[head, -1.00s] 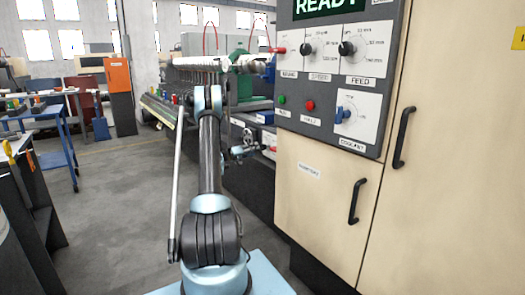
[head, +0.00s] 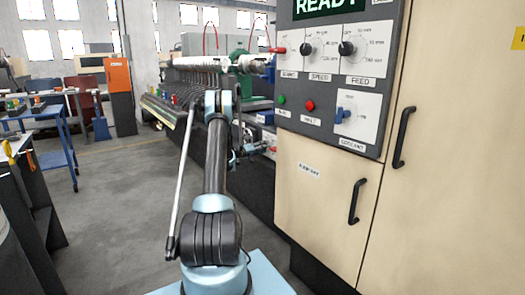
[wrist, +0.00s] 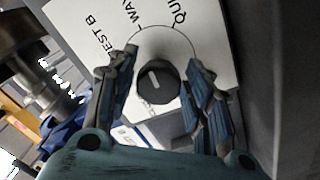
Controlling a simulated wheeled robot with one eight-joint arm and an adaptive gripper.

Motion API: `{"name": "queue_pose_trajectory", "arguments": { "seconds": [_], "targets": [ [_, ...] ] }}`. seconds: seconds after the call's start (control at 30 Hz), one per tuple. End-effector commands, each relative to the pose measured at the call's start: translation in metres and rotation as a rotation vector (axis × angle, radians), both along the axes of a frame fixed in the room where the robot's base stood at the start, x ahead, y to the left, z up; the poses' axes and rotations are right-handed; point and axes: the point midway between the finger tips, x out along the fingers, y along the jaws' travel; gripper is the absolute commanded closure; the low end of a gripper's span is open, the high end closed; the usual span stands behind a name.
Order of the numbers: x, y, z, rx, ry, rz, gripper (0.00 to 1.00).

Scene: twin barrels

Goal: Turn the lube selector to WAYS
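The lube selector is a dark round knob (wrist: 158,88) with a white pointer line, in the middle of the wrist view. It sits on a white plate (wrist: 75,15) with the words REST B, WAYS and QUI… in an arc around it. The pointer slants up and slightly left, toward the WAYS and REST B side; I cannot tell exactly which mark it meets. My gripper (wrist: 162,66) is open, with one finger on either side of the knob. Contact with the knob cannot be made out. In the head view the knob and fingertips are not clear behind my arm.
A grey control panel (head: 293,65) with SPEED, FEED and COOLANT knobs stands at right above beige cabinet doors (head: 318,185) with black handles. A long machine with a row of fittings runs behind my arm.

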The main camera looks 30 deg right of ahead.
Motion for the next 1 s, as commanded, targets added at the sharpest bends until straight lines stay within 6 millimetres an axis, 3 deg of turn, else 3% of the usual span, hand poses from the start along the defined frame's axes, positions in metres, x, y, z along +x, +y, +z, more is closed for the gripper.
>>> {"name": "queue_pose_trajectory", "arguments": {
  "seconds": [0.03, 0.1, 0.13, 0.77, 0.8, 0.87, 0.9, 1.0],
  "targets": [
    [0.0000, 0.0001, 0.0000, 0.000, 0.000, 0.000, 0.73],
    [0.0001, 0.0002, 0.0001, 0.000, 0.000, 0.000, 0.89],
    [0.0001, 0.0002, 0.0000, 0.000, 0.000, 0.000, 0.91],
    [0.0016, 0.0008, -0.0007, -0.006, 0.091, 0.003, 0.91],
    [0.0016, 0.0008, -0.0007, -0.006, 0.091, 0.003, 0.65],
    [0.0016, 0.0009, -0.0007, -0.006, 0.091, 0.003, 0.51],
    [0.0015, 0.0009, -0.0007, -0.007, 0.091, 0.003, 0.46],
    [0.0010, 0.0007, -0.0004, -0.006, 0.091, 0.002, 0.46]
  ]
}}
